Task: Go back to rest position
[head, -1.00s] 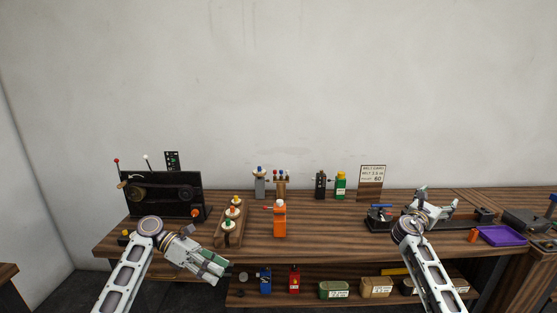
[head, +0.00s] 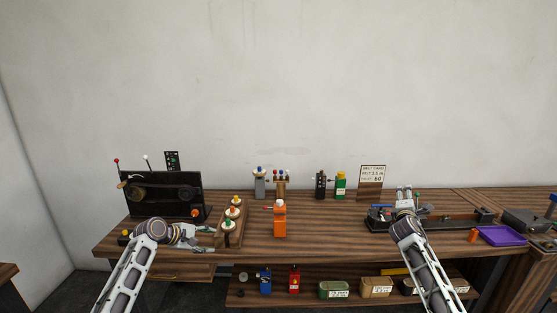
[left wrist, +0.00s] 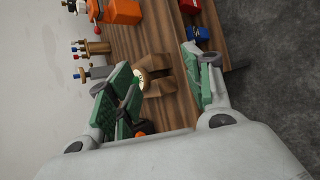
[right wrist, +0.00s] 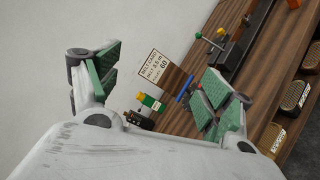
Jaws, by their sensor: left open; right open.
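My left gripper (head: 212,239) is low in front of the bench's left part, just left of a wooden rack (head: 232,240) with several coloured-topped pieces. In the left wrist view its green-padded fingers (left wrist: 157,68) stand apart with nothing held; part of the rack shows between them. My right gripper (head: 404,194) is over the right part of the bench, by a dark device with a blue handle (head: 380,208). In the right wrist view its fingers (right wrist: 158,66) are wide apart and empty. The belt card (right wrist: 153,68) shows beyond them.
A black panel machine (head: 165,195) stands at the left of the wooden bench (head: 320,235). An orange bottle-like piece (head: 280,219) stands mid-bench. A purple tray (head: 502,236) lies at right. A lower shelf holds several boxes, including a green one (head: 333,290).

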